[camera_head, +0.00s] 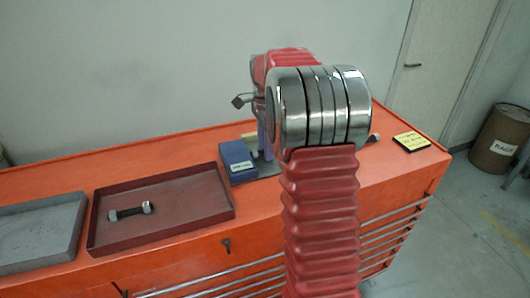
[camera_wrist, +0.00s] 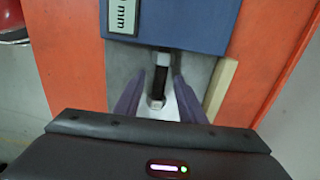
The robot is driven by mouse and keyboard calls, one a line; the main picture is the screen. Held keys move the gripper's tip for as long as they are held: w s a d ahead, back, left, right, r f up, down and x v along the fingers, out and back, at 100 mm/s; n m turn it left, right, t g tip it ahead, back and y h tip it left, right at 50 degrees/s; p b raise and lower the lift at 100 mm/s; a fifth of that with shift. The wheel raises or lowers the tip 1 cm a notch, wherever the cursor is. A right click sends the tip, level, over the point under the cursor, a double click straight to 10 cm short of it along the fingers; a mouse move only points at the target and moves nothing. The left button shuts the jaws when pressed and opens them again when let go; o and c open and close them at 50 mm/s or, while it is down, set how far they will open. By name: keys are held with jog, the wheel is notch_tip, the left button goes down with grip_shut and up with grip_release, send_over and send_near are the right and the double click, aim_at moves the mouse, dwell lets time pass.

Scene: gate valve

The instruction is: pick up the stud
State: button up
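In the wrist view a dark stud (camera_wrist: 161,76) with bright metal ends is on a grey plate (camera_wrist: 122,68), its far end at the edge of a blue gauge box (camera_wrist: 180,22). My gripper (camera_wrist: 160,77) is open, with one purple finger on each side of the stud. Small gaps seem to show between the fingers and the stud; contact cannot be told. In the head view my arm hides this stud and most of the gripper. The blue box (camera_head: 238,160) shows just left of my arm. Another stud (camera_head: 130,211) with nuts lies in the red tray (camera_head: 205,212).
The orange cabinet top (camera_head: 262,213) carries a grey tray (camera_head: 35,232) at the left and a yellow-and-black label (camera_head: 411,141) at the right. A pale strip (camera_wrist: 221,88) lies right of the fingers. A rags drum (camera_head: 497,140) stands on the floor.

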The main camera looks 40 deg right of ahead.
grip_shut()
dwell(0.3)
jog(key=shift+r, duration=0.15)
notch_tip(320, 180, up, 10)
dwell(0.7)
dwell(0.4)
